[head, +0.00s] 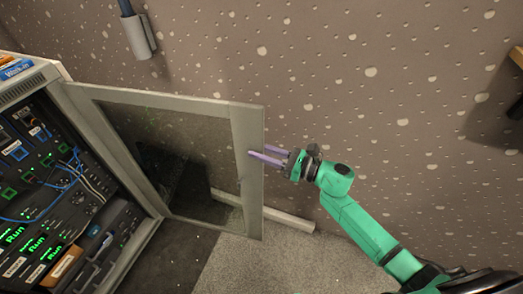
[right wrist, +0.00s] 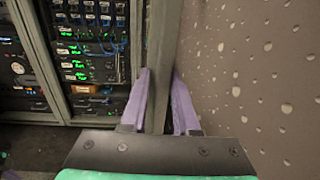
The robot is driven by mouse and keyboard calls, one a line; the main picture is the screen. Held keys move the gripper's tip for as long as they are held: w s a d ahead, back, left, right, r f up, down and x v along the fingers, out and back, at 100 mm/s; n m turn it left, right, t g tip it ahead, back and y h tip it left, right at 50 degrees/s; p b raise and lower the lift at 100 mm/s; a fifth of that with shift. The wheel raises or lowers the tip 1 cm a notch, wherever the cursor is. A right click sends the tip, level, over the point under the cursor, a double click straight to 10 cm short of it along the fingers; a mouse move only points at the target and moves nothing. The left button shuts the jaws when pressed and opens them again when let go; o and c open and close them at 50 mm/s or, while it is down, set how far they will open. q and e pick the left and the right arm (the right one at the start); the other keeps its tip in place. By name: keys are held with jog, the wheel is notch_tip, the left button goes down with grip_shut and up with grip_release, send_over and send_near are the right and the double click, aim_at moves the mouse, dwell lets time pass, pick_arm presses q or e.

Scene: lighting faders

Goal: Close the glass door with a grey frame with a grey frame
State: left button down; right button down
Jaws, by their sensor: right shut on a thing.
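The glass door with a grey frame (head: 247,190) stands wide open, swung out to the right from the rack cabinet. My right gripper (head: 266,156) is at the door's free edge, a little above the middle of its height in the head view. In the right wrist view, its two purple fingers (right wrist: 161,105) lie on either side of the door's grey edge (right wrist: 159,65), shut on it. My left gripper is not in view.
The rack cabinet (head: 58,75) at the left holds several devices with green lights and blue cables. A speckled wall (head: 350,70) stands behind the door, with a baseboard (head: 285,218) at its foot. Carpet (head: 265,260) lies clear below the door.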

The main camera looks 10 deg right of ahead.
jog(key=s+a+m+t+h+p, duration=0.1)
jog(key=s+a+t, duration=0.1)
jog(key=s, duration=0.4)
jog(key=shift+s+a+m+h, duration=0.15)
jog(key=shift+a+m+h, duration=0.15)
jog(key=shift+a, duration=0.45)
jog(key=s+a+m+t+h+b, duration=0.1)
jog(key=s+a, duration=0.3)
jog(key=s, duration=0.2)
jog(key=shift+a+h+b, duration=0.3)
jog(key=shift+b, duration=0.1)
